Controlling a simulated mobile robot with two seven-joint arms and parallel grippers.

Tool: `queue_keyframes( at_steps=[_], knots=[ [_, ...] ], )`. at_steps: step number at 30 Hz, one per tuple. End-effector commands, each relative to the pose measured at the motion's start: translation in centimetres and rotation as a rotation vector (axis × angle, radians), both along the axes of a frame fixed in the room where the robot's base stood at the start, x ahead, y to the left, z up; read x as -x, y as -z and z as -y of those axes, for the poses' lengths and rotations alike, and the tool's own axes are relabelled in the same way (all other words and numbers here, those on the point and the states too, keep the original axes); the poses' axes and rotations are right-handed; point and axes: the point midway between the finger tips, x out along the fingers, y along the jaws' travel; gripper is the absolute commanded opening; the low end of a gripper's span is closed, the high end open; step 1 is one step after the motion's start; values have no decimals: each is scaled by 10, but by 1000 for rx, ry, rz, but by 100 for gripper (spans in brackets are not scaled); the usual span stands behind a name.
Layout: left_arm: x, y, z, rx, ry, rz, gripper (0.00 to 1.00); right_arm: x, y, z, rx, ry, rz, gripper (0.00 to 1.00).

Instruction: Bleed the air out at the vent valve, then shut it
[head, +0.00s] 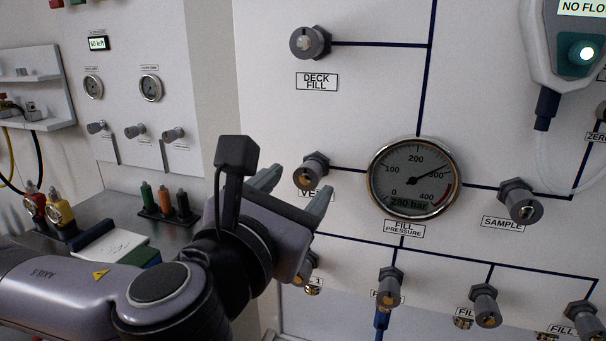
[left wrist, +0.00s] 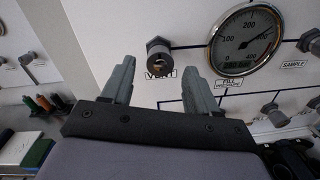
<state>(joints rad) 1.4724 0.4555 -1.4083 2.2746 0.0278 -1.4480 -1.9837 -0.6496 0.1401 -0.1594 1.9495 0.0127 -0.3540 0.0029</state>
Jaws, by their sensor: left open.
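The vent valve (head: 313,166) is a grey knob with a brass-coloured centre on the white panel, left of the fill pressure gauge (head: 414,178). Its VENT label is partly hidden by my gripper in the head view. My left gripper (head: 296,186) is open and empty, its fingers pointing at the panel just short of the vent valve. In the left wrist view the vent valve (left wrist: 159,55) shows between and slightly beyond the fingertips (left wrist: 159,66), apart from both. The gauge's display reads 280 bar. My right gripper is not in view.
The deck fill valve (head: 310,43) is above and the sample valve (head: 520,200) to the right. Several fill valves line the panel below, one (head: 389,287) with a blue hose. Small bottles (head: 165,203) stand on the bench at left.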

Motion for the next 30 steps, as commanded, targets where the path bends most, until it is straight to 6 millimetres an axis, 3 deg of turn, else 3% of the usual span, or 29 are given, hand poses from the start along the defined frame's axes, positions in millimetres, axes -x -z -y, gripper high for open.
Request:
queue_keyframes(
  at_steps=[7, 18, 23, 30],
  knots=[
    [-23, 0, 9, 2, 0, -2, 59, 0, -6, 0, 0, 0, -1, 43],
    [-28, 0, 11, 2, 1, -1, 59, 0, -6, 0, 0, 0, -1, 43],
    [-28, 0, 11, 2, 1, -1, 7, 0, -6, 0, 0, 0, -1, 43],
    [-28, 0, 10, 11, 0, -3, 4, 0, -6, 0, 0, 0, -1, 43]
  ],
)
